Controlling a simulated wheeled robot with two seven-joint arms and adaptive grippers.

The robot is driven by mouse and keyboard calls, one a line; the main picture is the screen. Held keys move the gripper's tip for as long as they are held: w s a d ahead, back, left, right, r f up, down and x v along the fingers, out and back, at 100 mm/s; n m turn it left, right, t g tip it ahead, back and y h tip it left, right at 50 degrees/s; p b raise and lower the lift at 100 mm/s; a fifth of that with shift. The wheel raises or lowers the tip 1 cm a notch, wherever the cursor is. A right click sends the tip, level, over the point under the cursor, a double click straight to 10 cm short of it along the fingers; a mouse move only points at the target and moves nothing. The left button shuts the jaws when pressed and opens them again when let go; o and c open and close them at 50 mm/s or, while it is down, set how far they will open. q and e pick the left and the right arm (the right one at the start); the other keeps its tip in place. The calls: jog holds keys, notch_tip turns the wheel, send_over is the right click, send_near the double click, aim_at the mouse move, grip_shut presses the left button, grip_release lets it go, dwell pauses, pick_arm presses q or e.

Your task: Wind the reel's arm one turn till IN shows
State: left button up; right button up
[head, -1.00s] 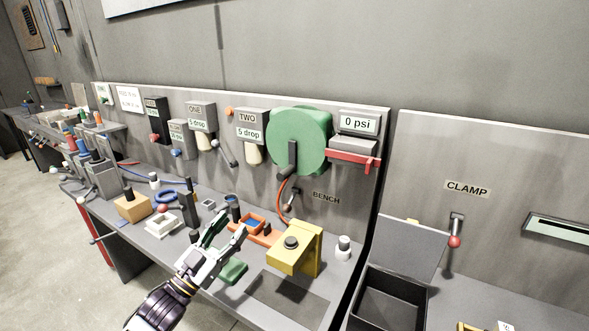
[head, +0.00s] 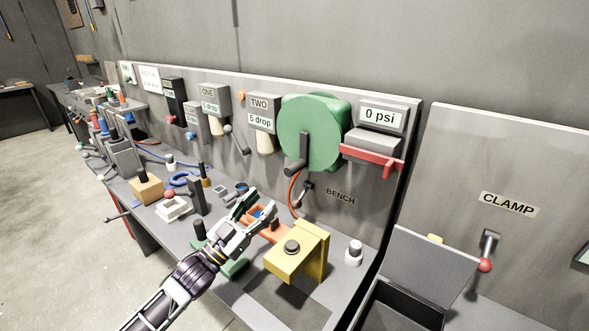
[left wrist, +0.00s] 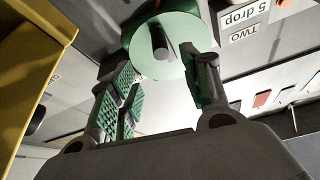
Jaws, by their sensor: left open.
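The reel is a green disc (head: 309,130) on the back panel, with a dark arm (head: 302,152) that hangs down from its middle and ends in a grip near the lower rim. No IN mark is readable on it. My left gripper (head: 258,212) is open and empty, below and left of the reel, over the bench. In the left wrist view the green reel (left wrist: 158,45) and its arm (left wrist: 159,41) show beyond the open fingers (left wrist: 160,90), apart from them. My right gripper is not in view.
A yellow block stand (head: 300,255) stands just right of my left gripper. An orange hose (head: 292,195) hangs below the reel. A red bar (head: 372,155) and a 0 psi display (head: 380,116) are right of the reel.

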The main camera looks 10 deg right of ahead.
pick_arm(q)
jog(key=p, duration=0.3)
send_near(302, 160)
jog(key=shift+x, duration=2.9)
jog(key=shift+c, duration=0.4)
grip_shut()
